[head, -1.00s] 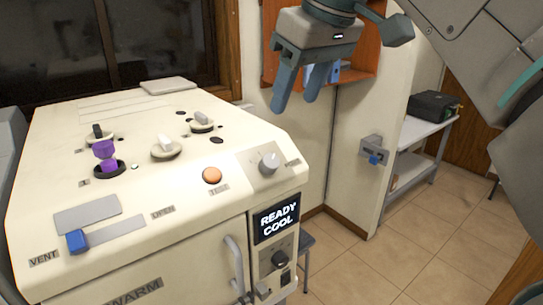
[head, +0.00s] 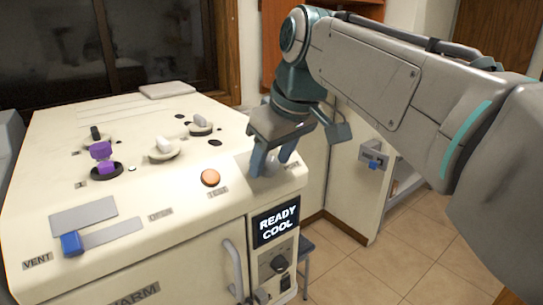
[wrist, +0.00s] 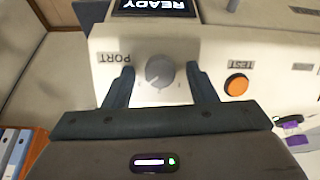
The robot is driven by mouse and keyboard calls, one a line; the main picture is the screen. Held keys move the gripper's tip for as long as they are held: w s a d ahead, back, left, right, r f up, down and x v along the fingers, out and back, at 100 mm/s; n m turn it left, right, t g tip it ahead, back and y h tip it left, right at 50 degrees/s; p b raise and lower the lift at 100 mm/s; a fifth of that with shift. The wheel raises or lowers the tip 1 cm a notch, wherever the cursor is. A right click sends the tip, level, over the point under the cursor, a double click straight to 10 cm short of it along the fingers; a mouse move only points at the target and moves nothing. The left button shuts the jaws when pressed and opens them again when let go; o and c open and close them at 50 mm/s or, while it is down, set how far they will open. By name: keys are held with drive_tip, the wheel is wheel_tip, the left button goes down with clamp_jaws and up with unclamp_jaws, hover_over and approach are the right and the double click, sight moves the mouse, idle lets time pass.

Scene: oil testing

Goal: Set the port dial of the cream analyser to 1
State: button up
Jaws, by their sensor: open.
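The cream analyser (head: 120,205) fills the left of the head view. Its grey port dial (wrist: 160,73) sits on the front right corner of the top, beside a PORT label in the wrist view. My gripper (head: 272,168) is over that corner and hides the dial in the head view. In the wrist view my gripper (wrist: 163,85) is open, with one finger on each side of the dial and gaps between. Marks ring the dial, but they are too small to read.
An orange TEST button (head: 210,178) is close to the dial. A display (head: 276,222) on the front reads READY COOL. A blue vent slider (head: 71,243), a purple part (head: 103,158) and several pale knobs are on the top further left.

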drive_tip(key=shift+f, duration=0.1)
drive_tip(key=c, duration=1)
drive_tip(key=shift+n, duration=0.3)
drive_tip(key=n+h+b, duration=0.1)
drive_tip(key=n, duration=0.3)
drive_tip(key=shift+a+t, duration=0.1)
drive_tip(key=shift+t, duration=0.3)
drive_tip(key=n+b, duration=0.1)
drive_tip(key=n, duration=0.3)
drive_tip(key=shift+s+n+t, duration=0.15)
drive_tip(key=shift+n+t, duration=0.15)
drive_tip(key=shift+t, duration=0.1)
drive_tip(key=n+t+b, duration=0.1)
drive_tip(key=n+b, duration=0.1)
drive_tip(key=n, duration=0.3)
drive_tip(key=shift+f, duration=0.1)
drive_tip(key=n+t+b, duration=0.1)
drive_tip(key=n, duration=0.3)
drive_tip(key=shift+s+n, duration=0.1)
drive_tip(key=shift+n, duration=0.3)
